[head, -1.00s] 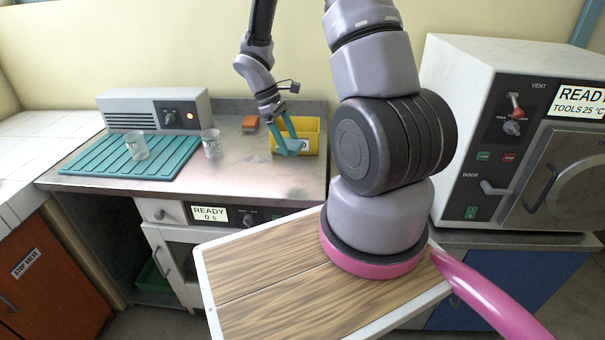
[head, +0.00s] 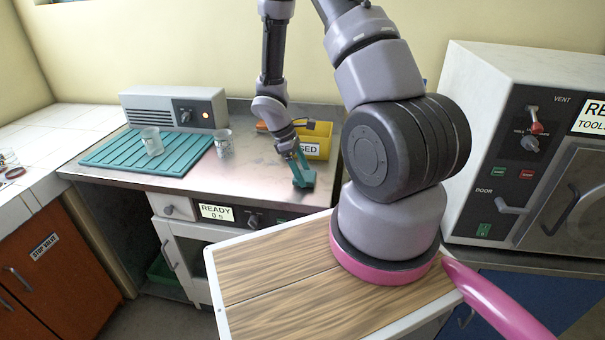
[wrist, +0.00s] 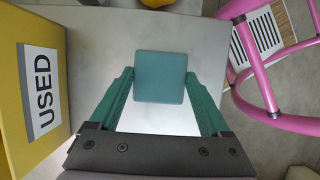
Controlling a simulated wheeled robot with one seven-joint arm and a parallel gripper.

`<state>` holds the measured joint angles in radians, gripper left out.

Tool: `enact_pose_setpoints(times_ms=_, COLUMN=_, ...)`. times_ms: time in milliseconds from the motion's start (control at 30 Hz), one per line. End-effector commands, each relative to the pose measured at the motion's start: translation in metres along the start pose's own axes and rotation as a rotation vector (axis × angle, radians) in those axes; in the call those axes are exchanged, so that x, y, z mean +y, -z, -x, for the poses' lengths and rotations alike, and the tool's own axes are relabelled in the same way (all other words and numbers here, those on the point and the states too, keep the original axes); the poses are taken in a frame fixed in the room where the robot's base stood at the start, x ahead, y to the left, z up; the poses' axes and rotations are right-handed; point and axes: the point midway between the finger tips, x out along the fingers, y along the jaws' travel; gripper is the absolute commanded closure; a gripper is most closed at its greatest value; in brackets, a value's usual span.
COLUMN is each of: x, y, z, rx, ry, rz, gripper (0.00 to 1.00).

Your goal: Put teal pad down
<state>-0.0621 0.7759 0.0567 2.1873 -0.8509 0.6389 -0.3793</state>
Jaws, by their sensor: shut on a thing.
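The teal pad (wrist: 160,77) is a flat square held between the teal fingers of my gripper (wrist: 161,80) in the wrist view. My gripper is shut on its two sides. In the head view my gripper (head: 300,170) is over the front right part of the metal bench top (head: 245,178), in front of the yellow bin (head: 316,141), with the pad (head: 304,180) at its tips. The bin, labelled USED, is close on the left in the wrist view (wrist: 18,130). I cannot tell whether the pad touches the bench.
A ribbed teal mat (head: 113,153) at the bench's left carries a glass beaker (head: 152,141); another beaker (head: 223,144) stands at its right edge. A grey unit (head: 172,106) stands behind. Bare metal lies between the mat and my gripper. An oven (head: 535,150) stands at right.

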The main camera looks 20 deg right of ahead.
Motion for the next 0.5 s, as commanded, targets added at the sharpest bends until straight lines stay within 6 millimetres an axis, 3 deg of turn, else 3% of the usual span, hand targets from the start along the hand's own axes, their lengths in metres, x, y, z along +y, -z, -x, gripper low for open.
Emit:
enact_pose_setpoints(times_ms=400, x=0.0003, y=0.0038, z=-0.0083, rx=0.001, ry=-0.001, rz=-0.001, gripper=0.79)
enact_pose_setpoints(times_ms=433, x=0.0005, y=0.0037, z=-0.0078, rx=0.001, ry=-0.001, rz=-0.001, gripper=0.08)
enact_pose_setpoints(times_ms=467, x=0.0005, y=0.0037, z=-0.0077, rx=0.001, ry=-0.001, rz=-0.001, gripper=0.0)
enact_pose_setpoints(times_ms=500, x=0.0004, y=0.0036, z=-0.0076, rx=0.001, ry=-0.001, rz=-0.001, gripper=0.0)
